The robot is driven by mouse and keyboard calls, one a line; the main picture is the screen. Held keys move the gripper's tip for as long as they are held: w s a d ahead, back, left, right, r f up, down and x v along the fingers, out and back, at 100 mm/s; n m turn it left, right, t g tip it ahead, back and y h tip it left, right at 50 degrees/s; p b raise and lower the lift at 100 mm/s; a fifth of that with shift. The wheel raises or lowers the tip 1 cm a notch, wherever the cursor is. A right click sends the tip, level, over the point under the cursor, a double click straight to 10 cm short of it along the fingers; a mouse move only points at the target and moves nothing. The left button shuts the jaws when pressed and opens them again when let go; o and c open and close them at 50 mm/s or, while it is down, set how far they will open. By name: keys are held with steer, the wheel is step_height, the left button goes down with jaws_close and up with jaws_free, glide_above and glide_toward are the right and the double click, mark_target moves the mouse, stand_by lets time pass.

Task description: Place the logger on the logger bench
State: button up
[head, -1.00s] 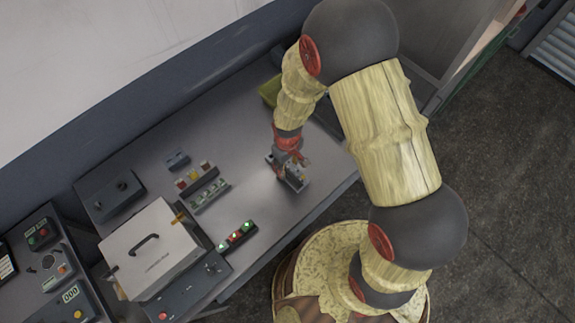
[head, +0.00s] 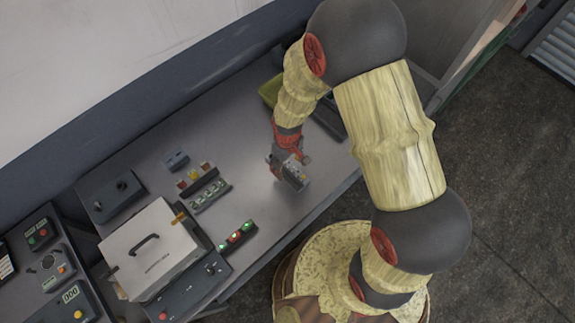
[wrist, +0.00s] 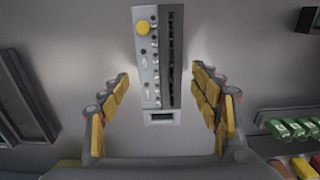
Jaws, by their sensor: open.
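The logger, by its look, is a grey box (wrist: 160,68) with a yellow knob, a row of switches and a small display. In the wrist view it lies upright in the picture, between my gripper's open fingers (wrist: 160,74), with a gap on both sides. In the head view the same box (head: 294,178) sits on the grey bench top (head: 245,150), just below my gripper (head: 287,157). Part of the box is hidden by the gripper there. No label names the logger bench.
A rack of green-capped vials (head: 210,195) stands left of my gripper, with a strip of coloured lights (head: 237,235) nearer the front edge. A white lidded box (head: 150,262) and control panels fill the left. A green-yellow bin (head: 270,90) stands behind my arm. Bare bench lies between.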

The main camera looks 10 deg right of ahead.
step_height(320, 180, up, 11)
step_height(320, 180, up, 9)
steer(key=m+t, duration=0.1)
steer(key=m, duration=0.1)
glide_above(288, 169)
steer(key=d, duration=0.3)
steer(key=s+d+r+m+t, duration=0.2)
steer(key=s+d+r, duration=0.2)
steer(key=r, duration=0.6)
steer(key=s+d+r+m+t, duration=0.2)
steer(key=s+d+r, duration=0.3)
steer(key=s+r, duration=0.4)
steer(key=shift+d+r+m+t, duration=0.15)
steer(key=shift+r+m+t, duration=0.2)
steer(key=shift+r, duration=0.3)
step_height(288, 169, down, 16)
steer(key=b, duration=1.5)
steer(key=shift+r+b, duration=0.15)
steer(key=shift+b, duration=0.15)
